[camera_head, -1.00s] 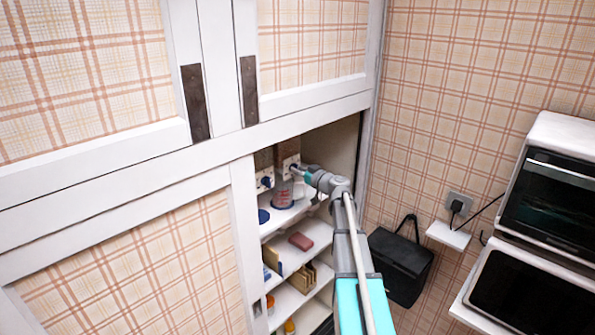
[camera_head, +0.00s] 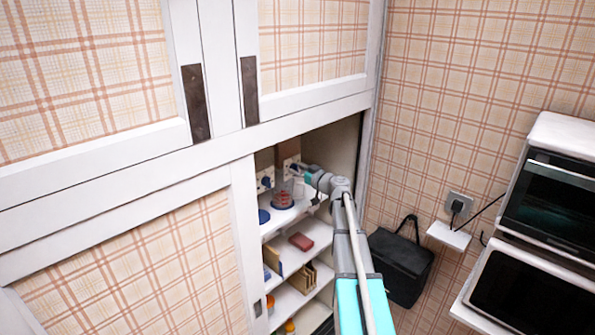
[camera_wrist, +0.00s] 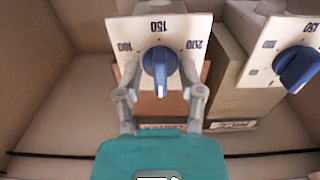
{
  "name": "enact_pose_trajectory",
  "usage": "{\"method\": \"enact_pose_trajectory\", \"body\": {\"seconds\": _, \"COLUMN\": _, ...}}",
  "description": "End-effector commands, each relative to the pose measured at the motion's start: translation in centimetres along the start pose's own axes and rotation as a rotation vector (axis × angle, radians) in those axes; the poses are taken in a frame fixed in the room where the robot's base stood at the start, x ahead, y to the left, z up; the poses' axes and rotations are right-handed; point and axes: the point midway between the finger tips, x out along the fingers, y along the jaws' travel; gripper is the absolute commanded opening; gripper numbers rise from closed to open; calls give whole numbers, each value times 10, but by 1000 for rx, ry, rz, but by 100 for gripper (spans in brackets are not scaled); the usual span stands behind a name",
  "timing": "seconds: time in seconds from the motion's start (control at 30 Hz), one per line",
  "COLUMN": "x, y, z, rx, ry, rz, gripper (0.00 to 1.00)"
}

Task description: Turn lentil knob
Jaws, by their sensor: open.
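Two blue knobs on white dial plates sit on brown boxes in the cabinet. In the wrist view one knob (camera_wrist: 160,62) is upper middle, on a plate with upside-down numbers, and the other knob (camera_wrist: 296,68) is at the right edge. The head view shows them at the right (camera_head: 293,168) and left (camera_head: 266,182). Labels below them are too small to read surely, so I cannot tell which is lentil. My gripper (camera_wrist: 160,80) is open, its fingers on either side of the middle knob; contact is unclear. In the head view it (camera_head: 305,172) is beside the right knob.
A clear container with reddish contents (camera_head: 284,196) stands on the shelf below the knobs. Lower shelves hold a red box (camera_head: 301,241) and other goods. The sliding cabinet door (camera_head: 140,265) closes off the left; the cabinet's side wall (camera_head: 340,150) is at right.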

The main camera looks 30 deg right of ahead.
Motion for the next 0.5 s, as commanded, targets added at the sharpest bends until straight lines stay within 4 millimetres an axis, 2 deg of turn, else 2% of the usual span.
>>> {"method": "enact_pose_trajectory", "body": {"seconds": 0.27, "x": -15, "y": -1, "z": 0, "rx": 0, "ry": 0, "rz": 1, "gripper": 50}}
{"method": "enact_pose_trajectory", "body": {"seconds": 0.5, "x": -48, "y": -2, "z": 0, "rx": 0, "ry": 0, "rz": 2, "gripper": 50}}
